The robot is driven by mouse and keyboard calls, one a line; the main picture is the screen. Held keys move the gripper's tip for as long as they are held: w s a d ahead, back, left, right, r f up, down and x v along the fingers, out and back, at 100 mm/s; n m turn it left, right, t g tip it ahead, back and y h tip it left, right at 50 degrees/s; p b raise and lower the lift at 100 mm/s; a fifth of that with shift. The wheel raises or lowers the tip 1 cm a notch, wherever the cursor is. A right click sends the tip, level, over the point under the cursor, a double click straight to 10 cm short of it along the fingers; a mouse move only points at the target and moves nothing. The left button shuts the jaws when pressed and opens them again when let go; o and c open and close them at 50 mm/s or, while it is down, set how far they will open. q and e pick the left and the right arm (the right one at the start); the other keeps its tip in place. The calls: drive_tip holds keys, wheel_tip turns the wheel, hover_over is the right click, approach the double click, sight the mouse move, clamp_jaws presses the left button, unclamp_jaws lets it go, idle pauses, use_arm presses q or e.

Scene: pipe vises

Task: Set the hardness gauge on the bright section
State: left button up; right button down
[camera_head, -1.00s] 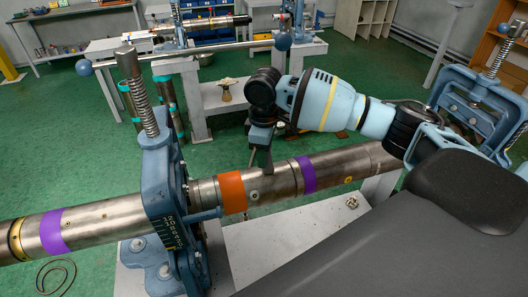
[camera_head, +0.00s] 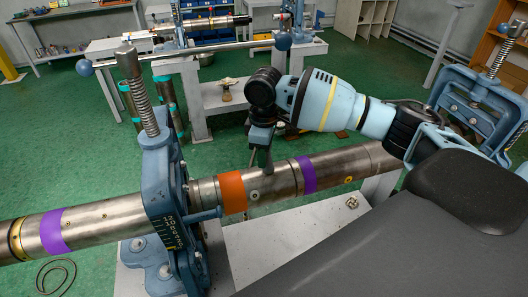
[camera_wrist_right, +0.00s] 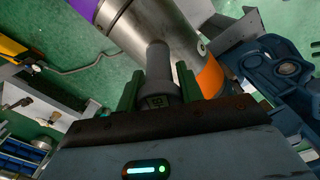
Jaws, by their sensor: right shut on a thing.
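The pipe (camera_head: 340,163) lies across the view, clamped in a blue vise (camera_head: 165,190). A bright bare steel section (camera_head: 275,187) of it shows between an orange band (camera_head: 232,192) and a purple band (camera_head: 307,174). My right gripper (camera_head: 263,137) is above this section. It is shut on the hardness gauge, a grey cylinder (camera_wrist_right: 158,82) with a small display, between green fingers in the right wrist view. The gauge's narrow end (camera_head: 267,162) points down and overlaps the pipe's upper edge; I cannot tell whether it touches. My left gripper is not in view.
A second blue vise (camera_head: 480,105) stands at the right. A pale bench top (camera_head: 285,235) lies below the pipe. A workbench with another pipe (camera_head: 205,27) stands behind, across green floor.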

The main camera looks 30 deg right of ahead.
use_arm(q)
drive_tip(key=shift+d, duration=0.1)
use_arm(e)
drive_tip(key=shift+s+f, duration=0.15)
drive_tip(key=shift+f, duration=0.2)
